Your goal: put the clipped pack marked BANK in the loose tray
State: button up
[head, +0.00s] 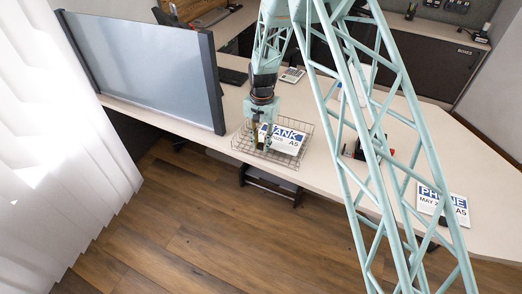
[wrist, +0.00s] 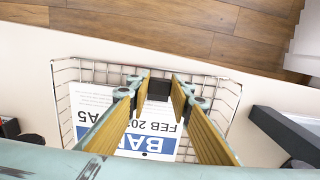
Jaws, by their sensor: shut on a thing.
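The white pack with a blue band marked BANK (head: 288,138) lies within the outline of the wire tray (head: 300,163) at the desk's front edge. It also shows in the wrist view (wrist: 95,103), with FEB and A5 printed on it. My gripper (head: 263,143) is over the tray's left part, pointing down. In the wrist view, its yellow-padded fingers (wrist: 160,90) are shut on the pack's black clip (wrist: 158,90). The wire tray's rim (wrist: 238,100) surrounds the pack there. I cannot tell whether the pack rests on the tray's floor. My fingers hide part of the label.
A second pack marked PHONE (head: 443,206) lies on the desk (head: 335,177) at the right. A grey screen panel (head: 150,72) stands left of the tray. Small black and red items (head: 355,150) sit right of it. A calculator (head: 292,75) lies behind.

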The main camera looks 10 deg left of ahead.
aim_at(261, 149)
jog(key=shift+f, duration=1.8)
jog(key=shift+f, duration=0.15)
jog(key=o, duration=1.2)
jog(key=shift+c, duration=0.2)
jog(key=shift+r, duration=0.2)
jog(key=shift+w+d+r, duration=0.1)
jog(key=shift+r, duration=2.9)
jog(key=shift+w+r, duration=0.1)
jog(key=shift+r, duration=2.85)
jog(key=shift+r, duration=0.1)
